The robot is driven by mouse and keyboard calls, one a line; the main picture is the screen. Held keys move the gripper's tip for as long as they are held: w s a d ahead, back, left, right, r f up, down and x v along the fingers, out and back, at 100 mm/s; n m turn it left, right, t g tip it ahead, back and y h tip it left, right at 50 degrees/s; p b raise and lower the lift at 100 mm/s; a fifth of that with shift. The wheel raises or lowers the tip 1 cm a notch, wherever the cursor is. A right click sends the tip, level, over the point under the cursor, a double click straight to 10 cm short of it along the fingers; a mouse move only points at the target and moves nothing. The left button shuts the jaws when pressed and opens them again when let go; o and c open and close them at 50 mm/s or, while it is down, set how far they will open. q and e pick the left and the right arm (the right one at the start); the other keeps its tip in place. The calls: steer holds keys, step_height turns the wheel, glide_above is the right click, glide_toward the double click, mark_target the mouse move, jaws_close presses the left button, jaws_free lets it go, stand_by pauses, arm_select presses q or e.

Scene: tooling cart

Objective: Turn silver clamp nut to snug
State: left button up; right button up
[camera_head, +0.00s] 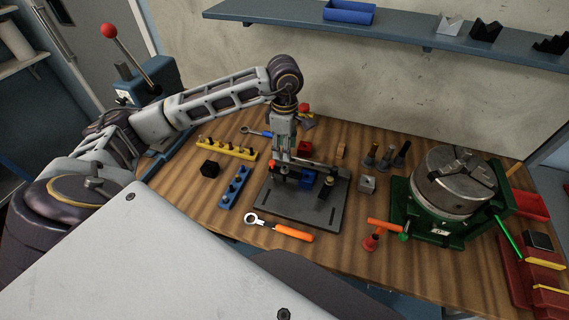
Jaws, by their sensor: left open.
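My left arm reaches in from the left, and its open gripper (283,158) points down over the back left part of the dark fixture plate (290,205). The plate carries a red block, a blue block (308,177), a black block and a dark bar. I cannot make out the silver clamp nut; it is too small or hidden by the gripper. Whether the fingers touch anything on the fixture is unclear. A ring wrench with an orange handle (293,232) lies in front of the plate. My right gripper is out of view.
A green chuck stand with a silver chuck (453,182) stands at right. Red bins (533,206) line the right edge.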

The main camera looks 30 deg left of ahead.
mark_target(285, 167)
arm_select(q)
steer(key=shift+f+p, duration=0.65)
steer(key=shift+f, duration=3.55)
steer(key=shift+c, duration=0.4)
jaws_close()
